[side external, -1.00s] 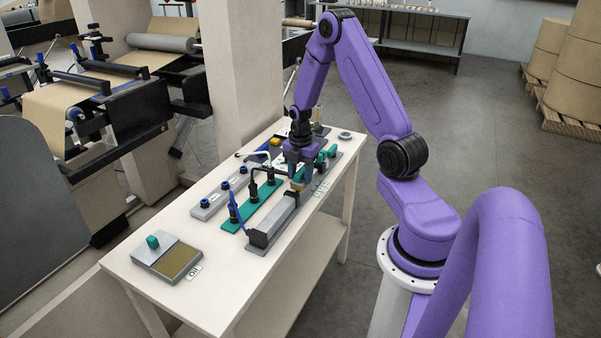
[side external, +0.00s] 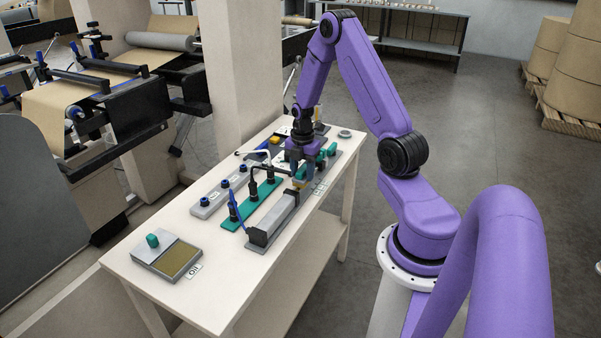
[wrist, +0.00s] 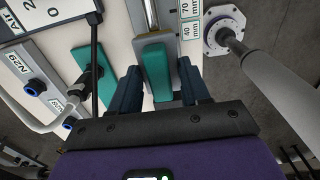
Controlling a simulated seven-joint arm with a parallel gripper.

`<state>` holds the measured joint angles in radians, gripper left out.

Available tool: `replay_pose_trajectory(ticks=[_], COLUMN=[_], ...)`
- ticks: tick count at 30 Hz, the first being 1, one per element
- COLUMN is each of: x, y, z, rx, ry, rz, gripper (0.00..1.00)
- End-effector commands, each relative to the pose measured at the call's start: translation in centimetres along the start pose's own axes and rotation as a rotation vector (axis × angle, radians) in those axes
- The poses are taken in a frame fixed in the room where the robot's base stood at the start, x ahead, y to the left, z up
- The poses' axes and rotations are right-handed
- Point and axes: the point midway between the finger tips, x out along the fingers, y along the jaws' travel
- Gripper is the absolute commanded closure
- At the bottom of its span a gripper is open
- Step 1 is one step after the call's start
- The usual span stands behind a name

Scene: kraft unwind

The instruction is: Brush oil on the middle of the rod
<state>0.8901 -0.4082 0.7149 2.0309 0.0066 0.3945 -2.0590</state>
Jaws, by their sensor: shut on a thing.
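My gripper (side external: 300,168) is shut on a small brush, whose tan lower end (side external: 298,183) shows just below the fingers in the side view. The brush is over the rod line beyond the grey cylinder (side external: 272,219); I cannot tell whether it touches the rod. In the wrist view, a teal block (wrist: 155,65) appears between the dark fingers, and I cannot tell whether it is the brush handle. A bright metal rod (wrist: 151,14) shows above it. The oil tray (side external: 179,259), with a brownish pad and an "Oil" label (side external: 193,271), is at the near left.
A teal plate (side external: 246,211) with black fittings and a grey plate (side external: 212,203) with blue knobs lie left of the cylinder. A black hook (side external: 254,178) and a white hook (side external: 250,153) rise close to my gripper. The table's front-left surface is clear around the tray.

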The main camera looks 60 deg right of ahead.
Motion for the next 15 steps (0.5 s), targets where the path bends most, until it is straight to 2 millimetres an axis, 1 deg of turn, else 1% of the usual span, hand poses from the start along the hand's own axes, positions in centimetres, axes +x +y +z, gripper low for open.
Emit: replay_pose_trajectory(ticks=[3,11,15], x=[-0.1,-0.1,-0.1], y=[0.0,0.0,0.0], z=[0.8,1.4,2.1], rx=[0.001,0.000,0.003], ry=[-0.001,0.000,-0.001], rz=[0.002,0.000,0.001], gripper=[0.78,0.78,0.78])
